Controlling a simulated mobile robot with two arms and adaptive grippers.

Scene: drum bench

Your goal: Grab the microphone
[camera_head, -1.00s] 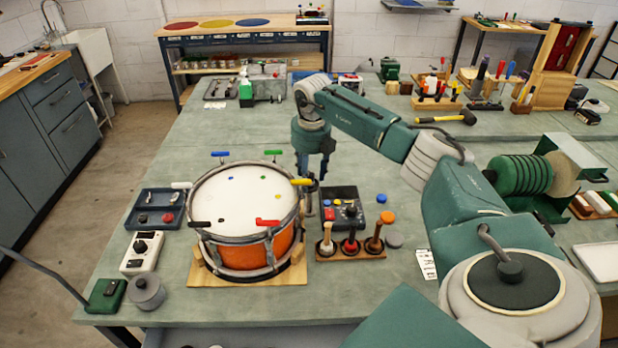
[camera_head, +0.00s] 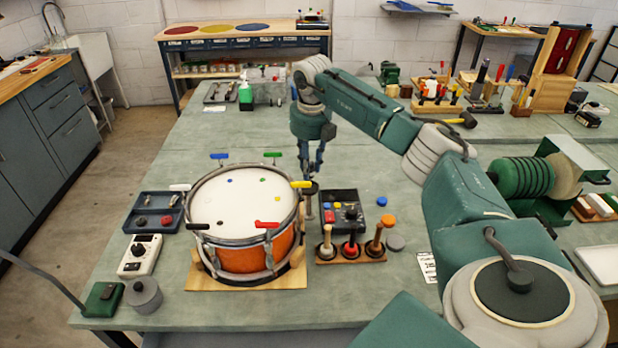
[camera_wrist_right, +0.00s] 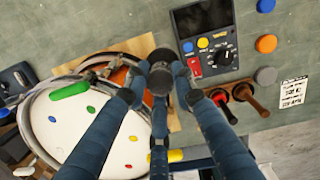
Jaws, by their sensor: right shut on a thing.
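The microphone (camera_head: 310,187) has a dark round head and a thin upright body, and stands beside the drum's right rim. It also shows from above in the right wrist view (camera_wrist_right: 160,82). My right gripper (camera_head: 314,178) points down at its head and is shut on it, with the fingers on either side in the wrist view. The fingers partly hide the head, and its lower end is hard to make out. My left gripper is not in view.
The orange drum (camera_head: 243,215) with coloured clamps stands close to the left. A dark control box (camera_head: 342,203) and a wooden rack (camera_head: 350,255) of upright handled tools are close to the right.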

